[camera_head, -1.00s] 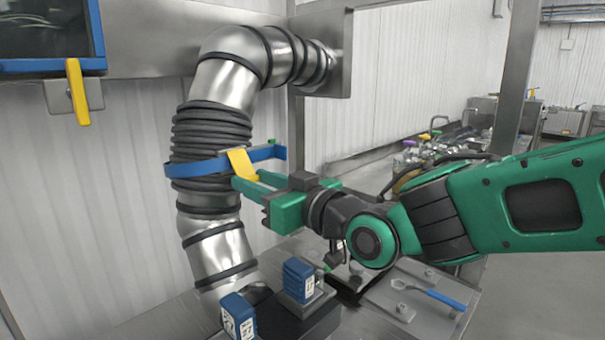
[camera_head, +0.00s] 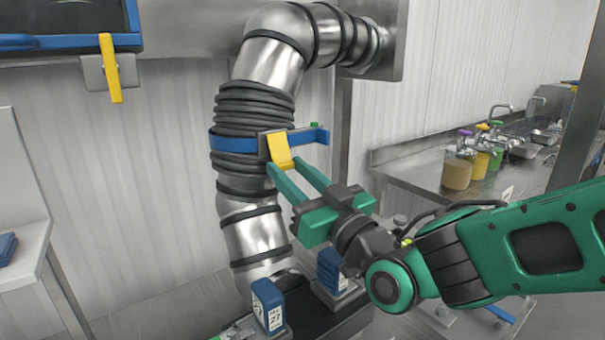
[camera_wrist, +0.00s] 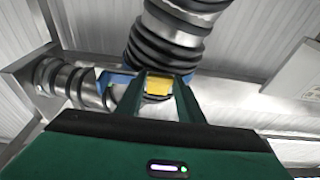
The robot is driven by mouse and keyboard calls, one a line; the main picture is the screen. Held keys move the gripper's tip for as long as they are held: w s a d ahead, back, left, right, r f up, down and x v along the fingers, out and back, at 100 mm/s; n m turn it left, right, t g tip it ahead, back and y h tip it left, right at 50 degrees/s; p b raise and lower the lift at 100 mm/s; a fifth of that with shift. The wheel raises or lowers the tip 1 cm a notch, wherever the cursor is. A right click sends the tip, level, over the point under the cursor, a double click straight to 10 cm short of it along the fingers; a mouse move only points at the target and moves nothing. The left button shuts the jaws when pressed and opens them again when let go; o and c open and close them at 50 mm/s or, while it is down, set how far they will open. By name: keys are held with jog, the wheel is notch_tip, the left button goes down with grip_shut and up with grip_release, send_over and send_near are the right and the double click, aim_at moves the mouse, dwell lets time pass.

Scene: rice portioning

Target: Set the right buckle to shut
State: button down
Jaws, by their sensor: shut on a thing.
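The right buckle is a yellow lever (camera_head: 279,149) on a blue band (camera_head: 228,143) around a black ribbed sleeve of the metal duct. The lever's top meets a grey clasp and its lower end slants down to the right. My gripper (camera_head: 294,174) reaches up to it from the lower right, its two green fingers at the lever's lower end. In the wrist view the yellow lever (camera_wrist: 159,85) sits between the fingertips, and the gripper is shut on it. The fingers hide part of the lever's sides.
Another yellow lever (camera_head: 110,68) hangs from a blue-framed panel (camera_head: 60,42) at upper left. Blue blocks (camera_head: 268,304) stand below the duct. Jars with coloured lids (camera_head: 457,172) stand on a steel counter at right. White wall lies behind the duct.

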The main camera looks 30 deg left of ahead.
jog(key=shift+w+d+f, duration=0.15)
jog(key=shift+w+f, duration=0.05)
jog(key=shift+f, duration=0.25)
jog(key=c, duration=1.2)
grip_release()
jog(key=shift+s+r, duration=0.1)
jog(key=shift+r, duration=0.15)
jog(key=v, duration=0.9)
jog(key=shift+f, duration=0.35)
jog(key=shift+s+d, duration=0.3)
jog(key=shift+d, duration=0.4)
jog(key=shift+s, duration=0.1)
